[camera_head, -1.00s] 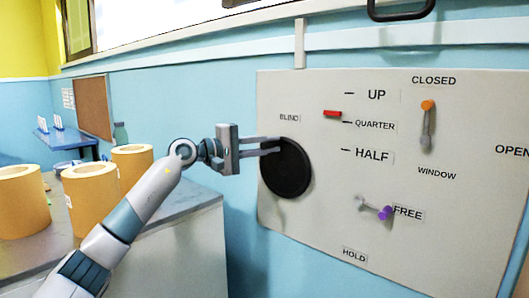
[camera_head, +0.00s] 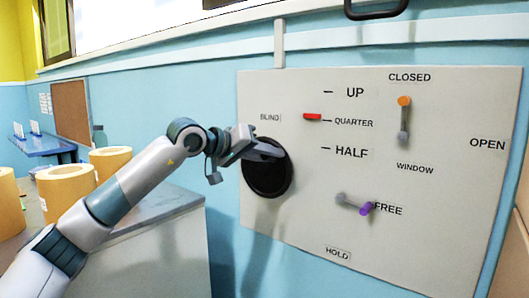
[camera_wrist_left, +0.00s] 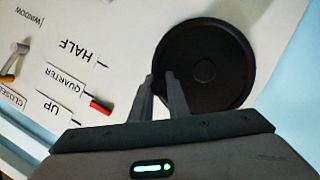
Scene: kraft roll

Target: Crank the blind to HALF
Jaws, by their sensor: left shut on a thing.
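The black crank disc (camera_head: 268,178) is on the pale panel under the BLIND label (camera_head: 270,118). My left gripper (camera_head: 272,152) is at the disc's upper part, its fingers shut on the crank knob, which they hide. In the left wrist view the fingers (camera_wrist_left: 165,88) reach over the rim of the disc (camera_wrist_left: 212,45). The red blind marker (camera_head: 312,117) is just above the QUARTER line, below UP and well above the HALF label (camera_head: 351,152). My right gripper is not in view.
On the panel (camera_head: 300,225), an orange-knobbed lever (camera_head: 404,118) points to CLOSED, and a purple-knobbed lever (camera_head: 354,205) points to FREE. Kraft rolls (camera_head: 66,188) stand on a counter (camera_head: 165,205) at left, below my arm. A dark handle (camera_head: 376,12) is above.

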